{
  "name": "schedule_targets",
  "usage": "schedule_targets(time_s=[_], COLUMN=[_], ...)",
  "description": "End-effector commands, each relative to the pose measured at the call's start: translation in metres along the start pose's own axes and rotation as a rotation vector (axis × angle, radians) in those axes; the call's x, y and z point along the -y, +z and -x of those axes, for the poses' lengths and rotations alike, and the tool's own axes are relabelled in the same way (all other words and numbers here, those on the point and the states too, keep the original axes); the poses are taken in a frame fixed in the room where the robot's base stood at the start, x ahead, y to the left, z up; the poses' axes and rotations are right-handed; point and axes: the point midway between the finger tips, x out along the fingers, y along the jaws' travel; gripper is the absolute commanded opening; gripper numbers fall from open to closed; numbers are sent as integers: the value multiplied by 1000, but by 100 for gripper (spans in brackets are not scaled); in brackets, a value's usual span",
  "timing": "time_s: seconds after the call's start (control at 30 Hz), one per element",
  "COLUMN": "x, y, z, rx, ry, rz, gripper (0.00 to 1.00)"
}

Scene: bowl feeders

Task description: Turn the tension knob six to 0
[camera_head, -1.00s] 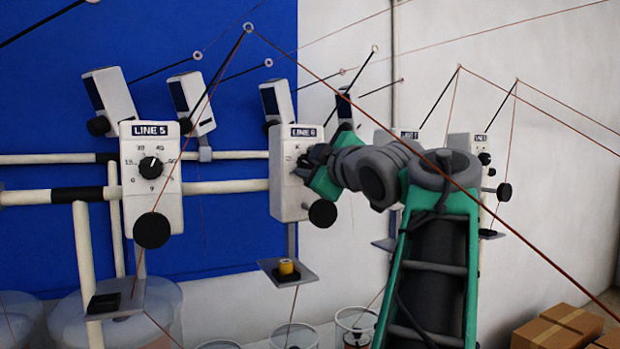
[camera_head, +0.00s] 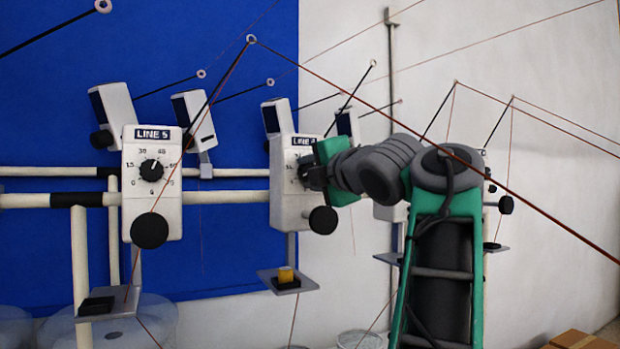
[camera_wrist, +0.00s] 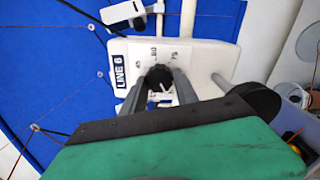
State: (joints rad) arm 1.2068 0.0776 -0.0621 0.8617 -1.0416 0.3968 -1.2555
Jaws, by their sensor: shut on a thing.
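The LINE 6 feeder (camera_head: 290,203) is a white box on the rail at the middle of the head view. Its label and dial face also show in the wrist view (camera_wrist: 192,58). The black tension knob (camera_wrist: 158,77) sits on that face, with printed numbers around it. My gripper (camera_wrist: 160,84) is shut on the knob, one grey finger on each side. In the head view my gripper (camera_head: 308,173) reaches the feeder's face from the right and hides most of the dial. The knob's pointer is hidden, so its setting cannot be read.
The LINE 5 feeder (camera_head: 151,200) stands to the left, its knob (camera_head: 151,170) in plain view. A black disc (camera_head: 323,220) juts from the LINE 6 feeder below my gripper. A tray (camera_head: 288,280) with a yellow piece hangs underneath. Thin red threads cross the space.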

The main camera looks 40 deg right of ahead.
Motion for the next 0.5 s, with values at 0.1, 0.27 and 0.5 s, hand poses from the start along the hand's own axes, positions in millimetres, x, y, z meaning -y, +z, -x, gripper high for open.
schedule_targets(time_s=[0.1,0.27,0.5], x=[2,2,2], y=[0,0,0], z=[0,0,0], rx=[-1,-1,-1], ry=[-1,-1,-2], rz=[56,107,134], gripper=[0,0,0])
